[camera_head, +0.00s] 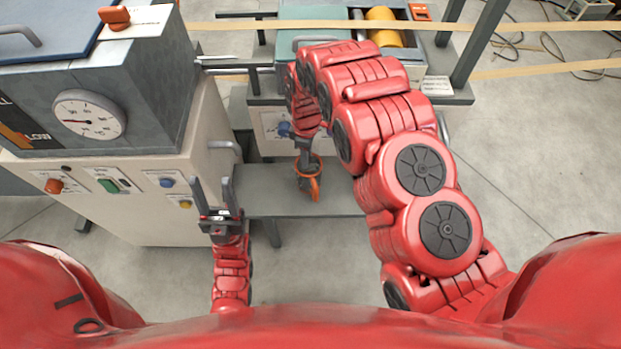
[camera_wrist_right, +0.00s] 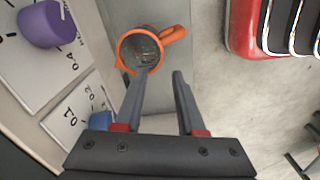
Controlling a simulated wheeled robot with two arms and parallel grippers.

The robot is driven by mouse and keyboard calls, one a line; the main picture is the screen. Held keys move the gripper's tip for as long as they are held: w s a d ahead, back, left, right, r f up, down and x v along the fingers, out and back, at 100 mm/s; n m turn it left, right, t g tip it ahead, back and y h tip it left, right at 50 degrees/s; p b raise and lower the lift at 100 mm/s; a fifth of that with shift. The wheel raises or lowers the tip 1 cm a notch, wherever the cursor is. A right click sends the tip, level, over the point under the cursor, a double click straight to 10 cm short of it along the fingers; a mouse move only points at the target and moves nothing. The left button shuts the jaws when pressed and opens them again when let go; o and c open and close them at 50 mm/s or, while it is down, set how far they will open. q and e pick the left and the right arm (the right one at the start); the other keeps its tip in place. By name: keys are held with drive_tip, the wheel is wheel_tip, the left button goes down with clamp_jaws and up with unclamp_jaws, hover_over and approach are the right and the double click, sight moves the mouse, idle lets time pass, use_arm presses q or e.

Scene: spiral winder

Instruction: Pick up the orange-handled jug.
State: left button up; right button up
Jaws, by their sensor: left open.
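The orange-handled jug (camera_head: 308,180) stands on a grey shelf (camera_head: 270,203). In the right wrist view the jug (camera_wrist_right: 142,50) shows its orange rim, and its orange handle (camera_wrist_right: 174,35) points up and right. My right gripper (camera_wrist_right: 160,72) is open, with its fingers apart. The left finger's tip overlaps the jug's lower rim; I cannot tell whether it touches. The right finger is clear of the jug, below the handle. In the head view my right gripper (camera_head: 304,148) is over the jug and partly hides it. My left gripper (camera_head: 213,188) is open and empty, left of the shelf.
A control cabinet (camera_head: 115,205) with a dial gauge (camera_head: 89,115) stands at left. Behind the shelf is a machine with a yellow roll (camera_head: 384,27). Tan strips cross the back. Bare floor (camera_head: 530,150) lies at right.

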sight(307, 176)
wheel_tip(307, 176, down, 10)
drive_tip(key=shift+f+p, duration=0.25)
drive_tip(key=shift+p, duration=0.1)
drive_tip(key=shift+f, duration=1.4)
wheel_tip(307, 176, down, 4)
drive_tip(key=b, duration=0.3)
drive_tip(key=shift+f, duration=0.1)
clamp_jaws()
